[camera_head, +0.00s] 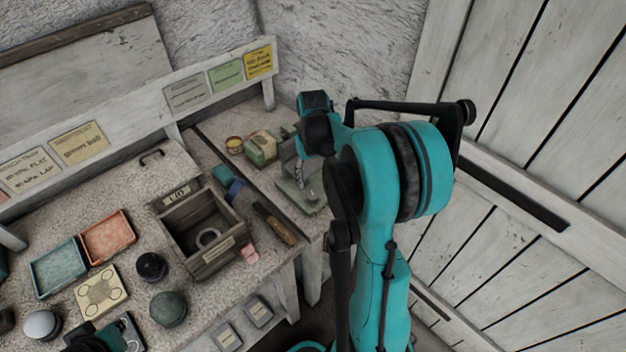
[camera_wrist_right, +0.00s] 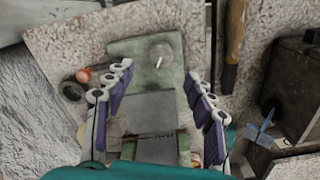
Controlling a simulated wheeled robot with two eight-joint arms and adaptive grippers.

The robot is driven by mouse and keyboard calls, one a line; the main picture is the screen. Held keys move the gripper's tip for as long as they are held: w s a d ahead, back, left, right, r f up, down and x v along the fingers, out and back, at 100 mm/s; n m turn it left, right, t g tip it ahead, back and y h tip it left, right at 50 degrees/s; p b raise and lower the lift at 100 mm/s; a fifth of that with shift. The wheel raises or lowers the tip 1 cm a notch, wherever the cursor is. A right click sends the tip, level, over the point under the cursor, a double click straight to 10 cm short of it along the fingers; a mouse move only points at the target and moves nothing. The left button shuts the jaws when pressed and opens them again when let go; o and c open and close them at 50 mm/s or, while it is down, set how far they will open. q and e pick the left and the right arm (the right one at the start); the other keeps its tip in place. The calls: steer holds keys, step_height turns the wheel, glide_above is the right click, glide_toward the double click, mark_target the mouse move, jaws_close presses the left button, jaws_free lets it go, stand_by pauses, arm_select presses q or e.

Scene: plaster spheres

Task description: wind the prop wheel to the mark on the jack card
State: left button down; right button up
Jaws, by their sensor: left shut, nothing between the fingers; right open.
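A green metal device with a hinged-looking grey plate (camera_wrist_right: 150,112) lies under my right gripper (camera_wrist_right: 158,75) in the right wrist view. A round grey wheel with a small pale peg (camera_wrist_right: 161,55) sits at its far end, between and just beyond the fingertips. My right gripper is open, its fingers apart on either side of the device. In the head view the device's green base (camera_head: 302,196) shows at the right bench, partly hidden by my right arm. My left gripper (camera_head: 95,339) is low at the left, shut and empty. The cards' writing is too small to read surely.
Grey (camera_head: 187,93), green (camera_head: 226,75) and yellow (camera_head: 258,61) cards hang on the rail behind. A wooden box (camera_head: 205,240), a chisel-like tool (camera_head: 275,224), trays (camera_head: 108,236) and spheres (camera_head: 168,309) crowd the bench. A plank wall (camera_head: 530,90) stands right.

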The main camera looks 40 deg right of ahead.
steer(key=m+b, duration=0.1)
steer(key=m, duration=0.3)
steer(key=m+b, duration=0.1)
steer(key=m, duration=0.2)
steer(key=shift+s+r, duration=0.1)
